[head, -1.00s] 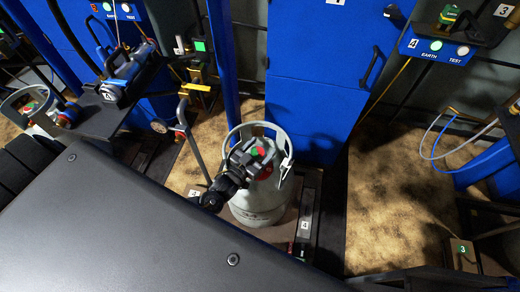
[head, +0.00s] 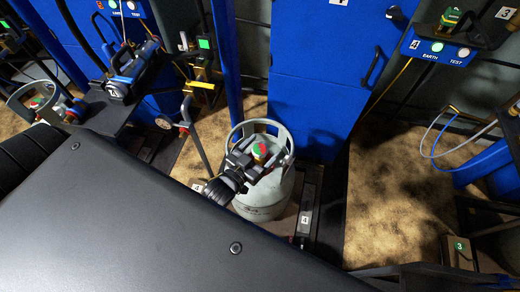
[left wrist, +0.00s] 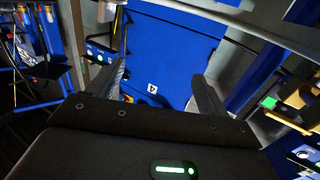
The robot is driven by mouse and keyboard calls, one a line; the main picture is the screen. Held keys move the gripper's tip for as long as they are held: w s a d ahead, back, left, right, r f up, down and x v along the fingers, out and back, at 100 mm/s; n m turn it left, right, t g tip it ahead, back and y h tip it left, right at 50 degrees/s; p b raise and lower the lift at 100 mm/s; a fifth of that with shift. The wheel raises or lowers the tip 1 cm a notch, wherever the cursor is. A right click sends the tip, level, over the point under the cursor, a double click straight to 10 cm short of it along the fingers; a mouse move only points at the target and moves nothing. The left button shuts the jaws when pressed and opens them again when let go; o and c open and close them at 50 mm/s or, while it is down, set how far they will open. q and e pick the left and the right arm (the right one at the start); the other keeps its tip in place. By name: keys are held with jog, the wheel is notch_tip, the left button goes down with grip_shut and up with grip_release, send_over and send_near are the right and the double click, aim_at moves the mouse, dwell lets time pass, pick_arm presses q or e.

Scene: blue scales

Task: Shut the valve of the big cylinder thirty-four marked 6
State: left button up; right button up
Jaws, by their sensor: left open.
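A large grey-white cylinder (head: 262,205) stands upright at the middle of the head view, with a round guard collar at its top. Its valve knob (head: 260,151), red and green, sits inside the collar. I cannot read a 6 on it. My left gripper (head: 258,156) is open at the collar, its fingers apart on either side of the knob; whether they touch it I cannot tell. In the left wrist view the open fingers (left wrist: 160,85) show with a blue cabinet beyond; the knob is not visible there. My right gripper is not in view.
A blue cabinet (head: 325,90) stands behind the cylinder. A scale column with a handle (head: 187,112) rises left of it. A smaller cylinder (head: 30,100) is at far left. Hoses (head: 440,140) hang at right. A label 4 (head: 305,220) is beside the cylinder's base.

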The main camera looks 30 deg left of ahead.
pick_arm(q)
jog(key=s+d+r, duration=0.2)
jog(key=s+r, duration=0.1)
jog(key=s, duration=0.3)
jog(key=shift+d, duration=0.4)
